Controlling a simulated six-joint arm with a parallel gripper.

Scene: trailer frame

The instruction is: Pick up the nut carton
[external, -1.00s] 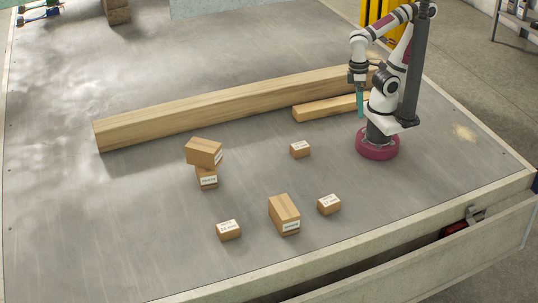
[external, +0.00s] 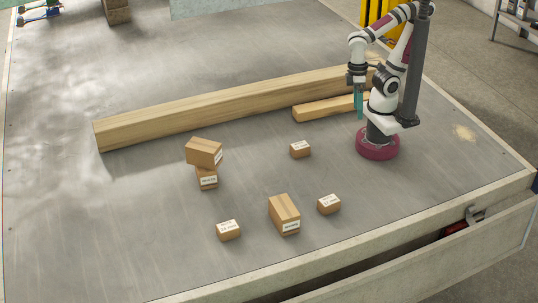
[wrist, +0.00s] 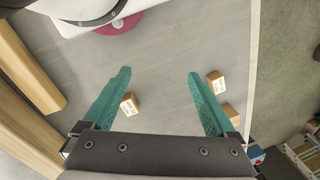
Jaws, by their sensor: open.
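Several brown cartons with white labels lie on the trailer bed; the print is too small to tell which is the nut carton. In the external view a small carton (external: 300,149) sits alone near the short beam, a larger carton (external: 285,214) and small cartons (external: 329,204) (external: 229,230) lie nearer the front, and one carton (external: 204,152) rests tilted on another (external: 207,179). My gripper (external: 360,107) is open and empty beside my base, apart from all cartons. In the wrist view my gripper's teal fingers (wrist: 159,75) are spread, with a small carton (wrist: 127,105) near the left finger.
A long timber beam (external: 220,105) and a shorter one (external: 325,108) lie behind the cartons and left of my gripper. The trailer bed (external: 110,220) is clear at the left. A raised edge (external: 420,225) runs along the front.

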